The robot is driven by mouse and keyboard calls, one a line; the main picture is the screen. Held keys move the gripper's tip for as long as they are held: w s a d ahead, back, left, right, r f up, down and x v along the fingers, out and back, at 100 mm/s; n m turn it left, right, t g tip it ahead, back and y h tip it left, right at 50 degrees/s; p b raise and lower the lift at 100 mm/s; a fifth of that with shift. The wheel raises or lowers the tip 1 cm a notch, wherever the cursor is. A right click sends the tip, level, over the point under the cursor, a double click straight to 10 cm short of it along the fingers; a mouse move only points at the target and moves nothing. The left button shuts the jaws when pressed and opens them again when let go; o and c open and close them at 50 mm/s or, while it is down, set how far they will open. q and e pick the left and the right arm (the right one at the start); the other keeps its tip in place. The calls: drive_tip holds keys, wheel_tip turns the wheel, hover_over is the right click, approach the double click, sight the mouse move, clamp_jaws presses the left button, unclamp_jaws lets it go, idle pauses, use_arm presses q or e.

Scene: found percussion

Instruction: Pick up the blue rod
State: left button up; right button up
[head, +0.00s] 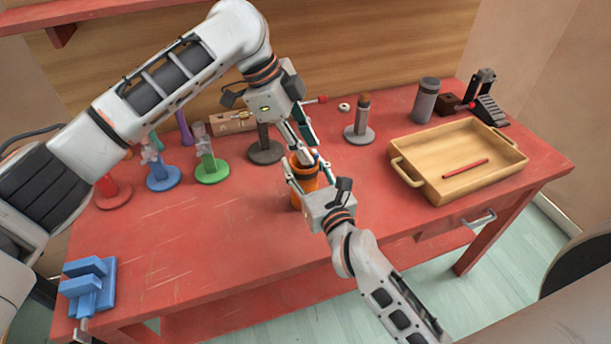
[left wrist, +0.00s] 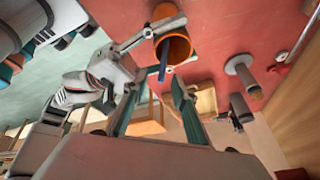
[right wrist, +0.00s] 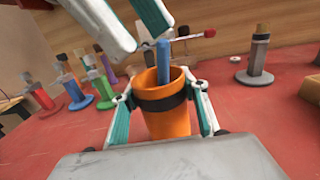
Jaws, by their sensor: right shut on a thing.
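The blue rod (right wrist: 163,62) stands in the orange cup (right wrist: 165,118), its upper end sticking out above the rim. In the left wrist view the rod (left wrist: 162,66) points out of the cup's mouth (left wrist: 177,47). My right gripper (head: 307,180) is shut on the orange cup, with one finger on each side of it. My left gripper (head: 303,133) is above the cup, fingers pointing down. Its two fingers are apart in the left wrist view (left wrist: 157,103), with the rod's end beyond them and nothing between them. The rod's lower part is hidden inside the cup.
A wooden tray (head: 408,168) with a red rod (head: 466,168) lies at the right. Several coloured stands, including a green one (head: 212,172), line the left and back of the red table (head: 220,250). A blue block holder (head: 89,285) sits front left. The front middle is clear.

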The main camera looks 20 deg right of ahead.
sight(316, 157)
use_arm(q)
drive_tip(key=x, duration=0.4)
drive_tip(key=shift+d+f, duration=0.2)
drive_tip(key=shift+d, duration=0.1)
clamp_jaws()
wheel_tip(316, 157, up, 10)
drive_tip(key=shift+r, duration=0.1)
idle(0.3)
use_arm(e)
drive_tip(key=o, duration=1.3)
drive_tip(key=shift+o, duration=0.2)
